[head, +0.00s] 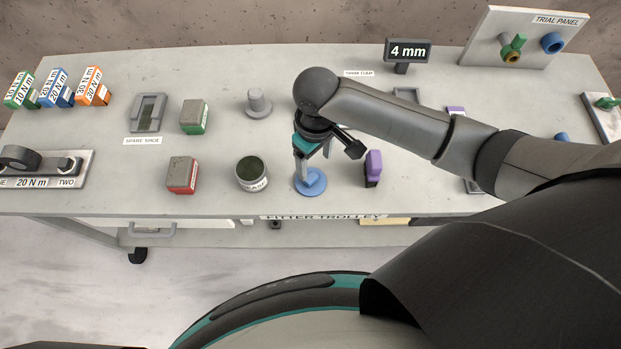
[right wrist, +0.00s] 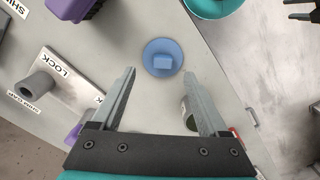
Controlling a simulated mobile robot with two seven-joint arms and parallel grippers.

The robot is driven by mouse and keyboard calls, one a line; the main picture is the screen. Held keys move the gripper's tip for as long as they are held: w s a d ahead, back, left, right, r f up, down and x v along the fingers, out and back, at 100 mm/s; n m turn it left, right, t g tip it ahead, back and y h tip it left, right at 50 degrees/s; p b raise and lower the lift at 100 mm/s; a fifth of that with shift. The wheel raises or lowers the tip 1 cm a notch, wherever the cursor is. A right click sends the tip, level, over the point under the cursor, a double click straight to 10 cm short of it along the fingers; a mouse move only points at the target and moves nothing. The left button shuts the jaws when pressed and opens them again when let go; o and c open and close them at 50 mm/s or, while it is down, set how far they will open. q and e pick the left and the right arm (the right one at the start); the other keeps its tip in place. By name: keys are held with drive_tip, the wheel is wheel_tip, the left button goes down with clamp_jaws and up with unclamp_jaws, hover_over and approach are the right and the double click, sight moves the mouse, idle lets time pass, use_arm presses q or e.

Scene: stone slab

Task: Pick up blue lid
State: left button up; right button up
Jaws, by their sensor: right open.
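The blue lid (head: 311,183) is a flat round disc with a raised knob, lying on the trolley top near its front edge. In the right wrist view the blue lid (right wrist: 151,68) shows whole, with a square-topped knob, just beyond the fingertips. My right gripper (head: 314,168) is open and empty, pointing down above the lid; one finger hides part of it in the head view. In the right wrist view the two fingers of my right gripper (right wrist: 159,74) are spread wide. A dark pronged shape at the top right there looks like my left gripper (right wrist: 302,10); its opening is unclear.
An open tin (head: 252,175) stands left of the lid and a purple block (head: 374,168) stands to its right. A red-based block (head: 182,175) is farther left. A grey knobbed piece (head: 258,103) stands behind. The trolley's front edge (head: 230,214) is close to the lid.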

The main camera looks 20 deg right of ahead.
sight(314, 180)
drive_tip(key=shift+f, duration=1.65)
drive_tip(key=f, duration=0.1)
drive_tip(key=f+b, duration=0.1)
drive_tip(key=f, duration=0.1)
drive_tip(key=shift+s+a+f, duration=0.2)
drive_tip(key=shift+f, duration=0.35)
use_arm(q)
drive_tip(key=shift+w+f, duration=0.25)
drive_tip(key=shift+w, duration=0.25)
drive_tip(key=shift+w+f, duration=0.25)
drive_tip(key=shift+w, duration=0.25)
drive_tip(key=shift+s, duration=0.1)
use_arm(e)
drive_tip(key=shift+c, duration=0.8)
use_arm(q)
drive_tip(key=shift+s, duration=0.1)
use_arm(e)
clamp_jaws()
